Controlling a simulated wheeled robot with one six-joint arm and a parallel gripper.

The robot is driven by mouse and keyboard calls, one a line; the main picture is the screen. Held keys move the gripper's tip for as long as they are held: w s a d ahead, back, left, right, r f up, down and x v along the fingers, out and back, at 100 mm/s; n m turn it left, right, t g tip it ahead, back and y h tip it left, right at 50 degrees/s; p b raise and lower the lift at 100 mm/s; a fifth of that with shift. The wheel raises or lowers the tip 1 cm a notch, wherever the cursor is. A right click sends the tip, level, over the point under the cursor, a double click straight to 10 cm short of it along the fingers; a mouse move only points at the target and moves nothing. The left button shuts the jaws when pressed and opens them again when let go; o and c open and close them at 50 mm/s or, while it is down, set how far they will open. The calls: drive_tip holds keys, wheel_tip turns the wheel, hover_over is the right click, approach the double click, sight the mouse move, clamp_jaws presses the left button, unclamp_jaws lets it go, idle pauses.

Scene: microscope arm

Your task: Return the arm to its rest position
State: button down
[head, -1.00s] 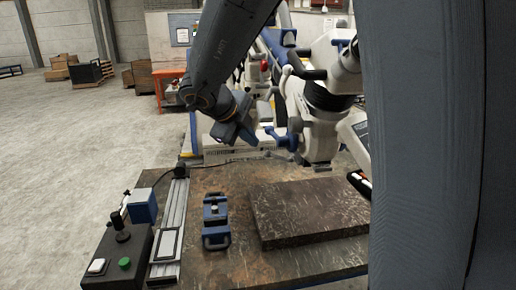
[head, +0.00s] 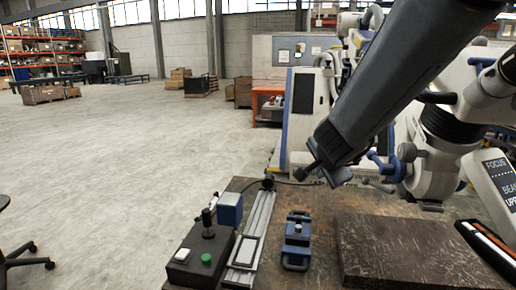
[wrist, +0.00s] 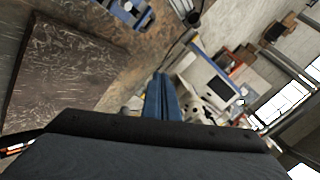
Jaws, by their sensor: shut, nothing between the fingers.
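My gripper (wrist: 160,78) shows in the wrist view as two blue fingers pressed together, shut and empty. In the head view my dark arm crosses the upper right, and its end hangs above the far edge of the workbench, left of the microscope. The white microscope (head: 435,150) with black and blue parts stands at the right. My arm hides part of it. My gripper appears apart from the bench and holds nothing.
The brown workbench (head: 315,215) carries a dark textured slab (head: 415,255), a blue clamp-like block (head: 296,242), a metal rail (head: 255,235) and a black control box (head: 200,258) with a green button. A chair (head: 18,255) stands at left.

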drive_tip(key=s+a+f+n+g+y+b, duration=0.1)
drive_tip(key=s+a+f+n+g+y, duration=0.2)
drive_tip(key=s+f+n, duration=0.5)
drive_tip(key=s+d+f+n+g, duration=0.2)
drive_tip(key=s+f, duration=0.2)
drive_tip(key=s, duration=0.3)
drive_tip(key=s+d+f+n+g+h, duration=0.1)
drive_tip(key=s+d+f+n+g, duration=0.1)
drive_tip(key=s, duration=0.5)
wheel_tip(320, 180, down, 2)
drive_tip(key=shift+s+d+f+n+g+b, duration=0.2)
drive_tip(key=shift+s+n+g+b, duration=0.2)
drive_tip(key=shift+n+g, duration=0.35)
